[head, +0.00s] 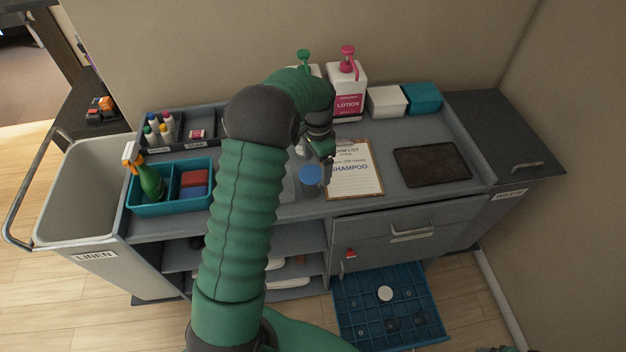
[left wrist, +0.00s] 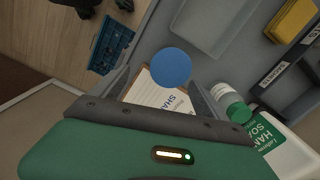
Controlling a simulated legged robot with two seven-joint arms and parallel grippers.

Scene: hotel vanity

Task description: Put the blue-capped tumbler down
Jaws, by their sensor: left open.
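The blue-capped tumbler (head: 310,175) stands on the cart top by the left edge of the clipboard, near the front edge. Its round blue cap shows from above in the left wrist view (left wrist: 171,67); its body is mostly hidden there. My left gripper (head: 321,160) is open just above and behind the tumbler. In the left wrist view the cap appears between the two spread fingers (left wrist: 160,82), with no finger visibly touching it.
The clipboard (head: 354,180) lies right of the tumbler, with a dark tray (head: 432,166) beyond. A teal caddy (head: 172,207) with a spray bottle (head: 149,178) stands left. White pump bottles (head: 347,95) stand behind. A blue divided tray (head: 352,322) is below the drawers.

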